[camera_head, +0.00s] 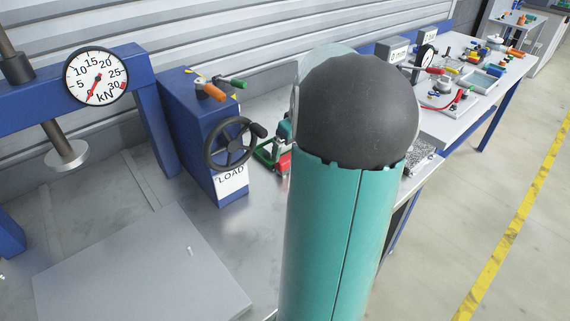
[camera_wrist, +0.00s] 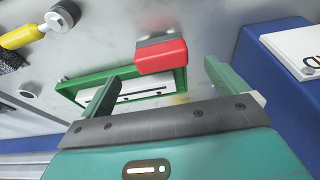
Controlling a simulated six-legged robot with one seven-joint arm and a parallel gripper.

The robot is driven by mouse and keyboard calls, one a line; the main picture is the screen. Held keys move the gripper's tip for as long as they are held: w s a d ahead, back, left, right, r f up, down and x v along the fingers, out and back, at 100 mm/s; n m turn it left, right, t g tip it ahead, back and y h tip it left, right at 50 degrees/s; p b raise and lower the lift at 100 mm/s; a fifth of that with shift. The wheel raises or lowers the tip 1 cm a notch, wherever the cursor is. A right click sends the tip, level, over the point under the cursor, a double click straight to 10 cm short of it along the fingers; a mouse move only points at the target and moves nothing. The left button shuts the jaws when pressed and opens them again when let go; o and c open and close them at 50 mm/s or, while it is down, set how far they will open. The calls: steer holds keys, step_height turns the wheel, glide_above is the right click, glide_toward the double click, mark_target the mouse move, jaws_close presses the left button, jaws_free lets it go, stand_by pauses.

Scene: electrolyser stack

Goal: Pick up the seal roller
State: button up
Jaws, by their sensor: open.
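In the wrist view, a tool with a yellow handle (camera_wrist: 20,36) and a short grey metal cylinder at its end lies at the upper left. It looks like the seal roller, though its left end is cut off by the picture edge. My gripper (camera_wrist: 161,68) is open, its two green fingers apart, with nothing held between them. The tool lies beyond and to the left of the left finger, apart from it. I cannot make out the tool in the head view, where my arm covers part of the bench.
A green tray (camera_wrist: 66,88) with a white slotted piece lies below my fingers. A red and grey block (camera_wrist: 162,58) is at its edge. The blue press housing (camera_head: 190,120) with a black handwheel (camera_head: 230,143) stands beside. The bench's front left holds a flat grey plate (camera_head: 140,270).

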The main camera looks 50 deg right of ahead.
mark_target(287, 156)
steer(key=x, duration=0.7)
steer(key=shift+w+f, duration=0.2)
steer(key=shift+w, duration=0.1)
steer(key=c, duration=1.1)
steer(key=shift+c, duration=0.2)
steer(key=shift+r, duration=0.1)
steer(key=shift+r, duration=0.45)
step_height(287, 156, up, 2)
steer(key=shift+r, duration=0.2)
steer(key=s+a+r, duration=0.5)
steer(key=s+r, duration=0.4)
steer(key=s, duration=0.4)
steer(key=shift+r, duration=0.3)
steer(key=shift+a, duration=0.1)
